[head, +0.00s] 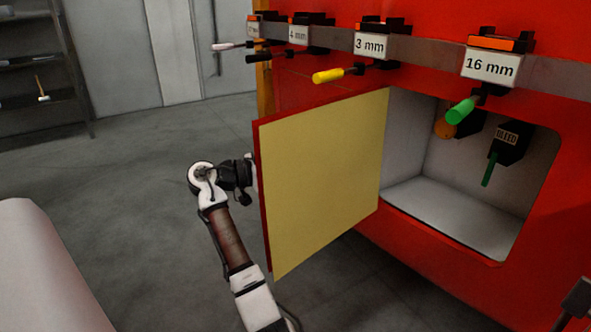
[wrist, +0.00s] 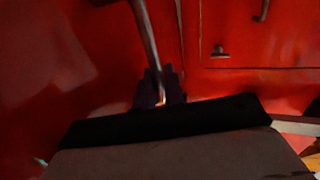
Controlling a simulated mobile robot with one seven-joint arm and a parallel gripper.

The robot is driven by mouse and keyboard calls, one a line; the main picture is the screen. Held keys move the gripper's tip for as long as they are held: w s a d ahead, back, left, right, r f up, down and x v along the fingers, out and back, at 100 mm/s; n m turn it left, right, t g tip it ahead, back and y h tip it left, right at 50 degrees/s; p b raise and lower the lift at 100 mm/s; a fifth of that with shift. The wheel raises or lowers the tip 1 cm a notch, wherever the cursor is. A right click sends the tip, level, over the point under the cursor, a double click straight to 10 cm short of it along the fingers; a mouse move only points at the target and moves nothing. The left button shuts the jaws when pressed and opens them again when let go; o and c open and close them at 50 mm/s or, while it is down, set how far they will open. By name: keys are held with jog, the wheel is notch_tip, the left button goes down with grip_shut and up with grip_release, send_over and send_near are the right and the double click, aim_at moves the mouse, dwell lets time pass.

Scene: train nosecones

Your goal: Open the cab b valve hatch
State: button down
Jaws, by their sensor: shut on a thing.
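The valve hatch door (head: 322,180) stands swung wide open in the head view, its yellow inner face toward me and its red edge at the left. The opened compartment (head: 420,190) shows a dark valve block marked BLEED (head: 506,143) with a green lever and a round orange-brown part (head: 445,129). My arm reaches behind the door's free edge, so the door hides my fingers in the head view. In the wrist view my gripper (wrist: 160,90) has its dark fingers shut around a grey bar-like handle (wrist: 147,35) in front of a red surface.
Above the opening, a grey rail holds labelled tools: 16 mm (head: 490,66) with a green handle, 3 mm (head: 370,45) with a yellow one, 4 mm (head: 298,35), and another. A shelf (head: 40,65) stands at far left. Grey floor (head: 130,170) left of the door is clear.

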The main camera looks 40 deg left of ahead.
jog(key=shift+w+a+h, duration=0.2)
jog(key=shift+a+h, duration=0.1)
jog(key=shift+a, duration=0.25)
jog(key=shift+m, duration=0.3)
jog(key=c, duration=1.6)
grip_release()
jog(key=shift+o, duration=0.2)
jog(key=b+v, duration=0.1)
jog(key=v, duration=1.2)
jog(key=shift+s+a, duration=0.25)
jog(key=shift+s, duration=0.05)
